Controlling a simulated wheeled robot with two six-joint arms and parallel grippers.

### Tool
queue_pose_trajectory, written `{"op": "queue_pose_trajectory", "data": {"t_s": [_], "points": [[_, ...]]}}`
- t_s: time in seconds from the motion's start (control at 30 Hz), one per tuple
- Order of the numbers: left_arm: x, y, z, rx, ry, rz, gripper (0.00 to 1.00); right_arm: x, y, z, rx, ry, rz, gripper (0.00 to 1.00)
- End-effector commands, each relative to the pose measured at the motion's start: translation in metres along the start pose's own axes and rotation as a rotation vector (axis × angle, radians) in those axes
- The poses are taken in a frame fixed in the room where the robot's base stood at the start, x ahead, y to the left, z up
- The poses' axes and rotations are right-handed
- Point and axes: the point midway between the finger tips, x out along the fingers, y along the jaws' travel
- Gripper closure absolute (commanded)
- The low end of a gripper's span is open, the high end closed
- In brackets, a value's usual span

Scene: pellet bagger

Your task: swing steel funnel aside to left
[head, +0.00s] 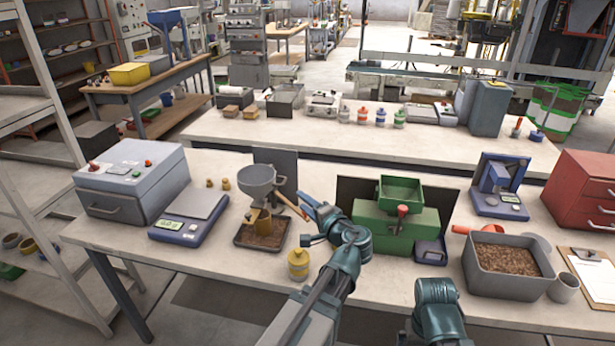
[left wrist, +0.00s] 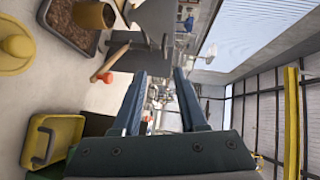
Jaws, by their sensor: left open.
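The steel funnel (head: 258,181) stands on a stand at left centre in the head view, above a yellow cup (head: 260,222) on a dark tray of brown pellets (head: 262,236). A wooden handle (head: 287,203) with a red tip reaches from the funnel stand toward my left gripper (head: 310,218). In the left wrist view the handle (left wrist: 116,62) lies beyond and left of the open, empty fingers (left wrist: 158,88).
A yellow bottle (head: 298,264) stands in front of the tray. A green machine (head: 396,228) stands to the right.

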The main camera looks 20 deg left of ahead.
Motion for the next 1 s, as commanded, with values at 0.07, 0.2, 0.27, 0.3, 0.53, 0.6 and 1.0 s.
{"op": "queue_pose_trajectory", "data": {"t_s": [0.07,0.2,0.27,0.3,0.53,0.6,1.0], "points": [[0.002,-0.005,-0.001,0.008,0.006,-0.017,0.58,-0.001,0.000,0.000,0.000,0.000,0.000,0.00],[0.003,-0.006,-0.002,0.010,0.008,-0.023,0.58,0.000,0.000,0.000,0.000,0.000,0.000,0.00],[0.006,-0.005,-0.002,0.010,0.008,-0.022,0.58,0.000,0.000,0.000,0.000,0.000,0.000,0.00],[0.009,-0.005,-0.002,0.010,0.007,-0.022,0.58,0.001,0.000,0.000,0.000,0.000,0.000,0.00],[0.050,-0.005,-0.003,0.009,0.003,-0.021,0.58,0.007,-0.001,-0.001,0.000,0.000,0.000,0.00],[0.065,-0.005,-0.003,0.008,0.004,-0.021,0.58,0.009,-0.001,-0.001,0.000,0.000,0.000,0.00],[0.129,-0.007,-0.003,0.009,0.005,-0.020,0.58,0.018,-0.002,-0.001,0.000,0.000,0.000,0.00]]}}
